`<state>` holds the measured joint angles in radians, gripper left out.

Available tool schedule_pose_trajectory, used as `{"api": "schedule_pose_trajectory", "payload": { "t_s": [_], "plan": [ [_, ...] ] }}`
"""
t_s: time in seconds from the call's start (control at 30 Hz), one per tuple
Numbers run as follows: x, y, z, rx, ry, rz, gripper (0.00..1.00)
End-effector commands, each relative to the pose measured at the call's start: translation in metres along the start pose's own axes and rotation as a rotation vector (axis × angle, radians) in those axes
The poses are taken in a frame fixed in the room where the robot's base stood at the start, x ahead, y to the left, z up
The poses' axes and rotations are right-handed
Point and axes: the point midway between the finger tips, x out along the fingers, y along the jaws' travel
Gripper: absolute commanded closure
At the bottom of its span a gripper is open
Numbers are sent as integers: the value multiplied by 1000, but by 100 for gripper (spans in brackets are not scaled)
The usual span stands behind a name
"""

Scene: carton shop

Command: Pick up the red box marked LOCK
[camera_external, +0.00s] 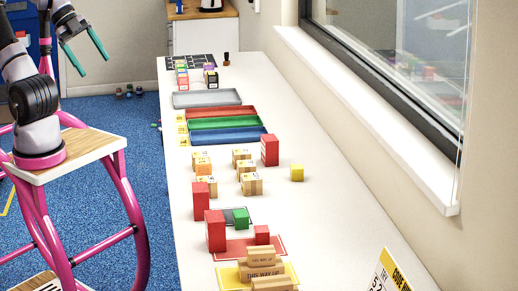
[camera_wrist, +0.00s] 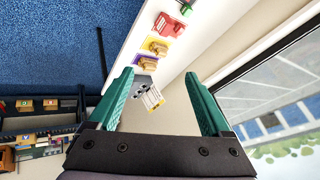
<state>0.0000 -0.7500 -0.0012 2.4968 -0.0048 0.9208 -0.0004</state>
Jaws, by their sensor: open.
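Several red boxes stand on the long white table in the external view: a tall one (camera_external: 270,150) beside the cartons, one at the left edge (camera_external: 201,201), a larger one (camera_external: 215,231) nearer the camera, and a small one (camera_external: 262,235) on a red mat. No LOCK marking can be read on any of them. My gripper (camera_external: 94,67) is open and empty, raised left of the table and well apart from every box. In the wrist view its green fingers (camera_wrist: 159,75) are spread, with red items (camera_wrist: 170,25) far beyond them.
Small cartons (camera_external: 251,184), a yellow cube (camera_external: 297,173) and a green cube (camera_external: 241,217) stand on the table. Red, green and blue trays (camera_external: 228,136) and a grey tray (camera_external: 207,99) lie farther back. Brown blocks (camera_external: 262,258) are at the front. The window wall borders the right side.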

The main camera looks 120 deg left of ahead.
Motion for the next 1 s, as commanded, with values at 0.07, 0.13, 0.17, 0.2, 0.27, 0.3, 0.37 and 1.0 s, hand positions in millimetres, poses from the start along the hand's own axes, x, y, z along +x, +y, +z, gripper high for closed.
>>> {"api": "schedule_pose_trajectory", "payload": {
  "t_s": [0.07,0.13,0.17,0.2,0.27,0.3,0.37,1.0],
  "plan": [
    [0,0,0,-2,-1,0,18],
    [2,-1,-3,-17,-11,4,18],
    [4,-2,-5,-30,-20,8,18],
    [8,-2,-8,-54,-35,17,18],
    [16,-5,-16,-108,-68,33,18],
    [24,-7,-23,-153,-95,48,18],
    [38,-11,-33,-235,-141,73,18],
    [275,-73,-83,-1295,-608,410,18]
  ]
}}
